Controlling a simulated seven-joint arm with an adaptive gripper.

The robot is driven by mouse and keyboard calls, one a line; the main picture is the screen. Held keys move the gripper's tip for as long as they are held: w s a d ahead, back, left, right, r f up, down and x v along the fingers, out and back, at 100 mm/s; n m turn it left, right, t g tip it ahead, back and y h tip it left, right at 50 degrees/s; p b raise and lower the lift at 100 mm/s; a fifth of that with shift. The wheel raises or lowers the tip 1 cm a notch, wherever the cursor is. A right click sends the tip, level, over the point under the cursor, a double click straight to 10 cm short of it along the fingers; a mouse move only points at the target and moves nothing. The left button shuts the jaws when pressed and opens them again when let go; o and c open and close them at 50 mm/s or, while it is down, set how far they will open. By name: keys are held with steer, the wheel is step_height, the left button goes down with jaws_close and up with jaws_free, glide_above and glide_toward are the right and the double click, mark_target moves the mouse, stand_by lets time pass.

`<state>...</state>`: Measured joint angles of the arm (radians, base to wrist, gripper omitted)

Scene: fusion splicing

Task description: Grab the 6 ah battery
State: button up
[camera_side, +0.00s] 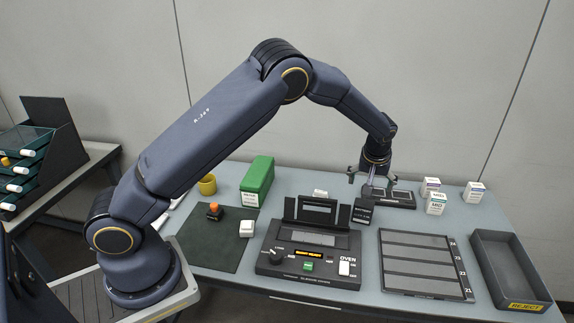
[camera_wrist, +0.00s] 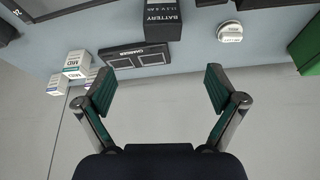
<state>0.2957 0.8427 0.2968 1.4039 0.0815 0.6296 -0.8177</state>
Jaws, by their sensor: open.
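A black box marked BATTERY (camera_wrist: 162,22) shows at the top centre of the wrist view, beside the charger. Its smaller print is too blurred for me to be sure of the rating. In the side view the dark battery (camera_side: 363,211) stands on the table just left of the charger. The black charger (camera_wrist: 133,57) has two pale-outlined bays that look empty; it also shows in the side view (camera_side: 403,201). My gripper (camera_wrist: 160,90) is open and empty, its two green-padded fingers spread wide. In the side view my gripper (camera_side: 366,184) hangs over the charger area, above and behind the battery.
Several small white boxes (camera_side: 436,203) stand right of the charger. A white round item (camera_wrist: 230,31) sits beside the battery. The oven unit (camera_side: 307,262) is in front, with a slotted tray (camera_side: 424,288) and a REJECT bin (camera_side: 490,240) to its right. A green box (camera_side: 257,181) stands left.

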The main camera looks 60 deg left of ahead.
mark_target(365, 203)
steer(key=x, duration=0.7)
steer(key=shift+f, duration=0.3)
steer(key=x, duration=0.5)
steer(key=shift+s+a+f, duration=0.1)
steer(key=shift+a+f, duration=0.1)
steer(key=shift+a, duration=0.05)
steer(key=shift+r, duration=0.1)
steer(key=c, duration=1.5)
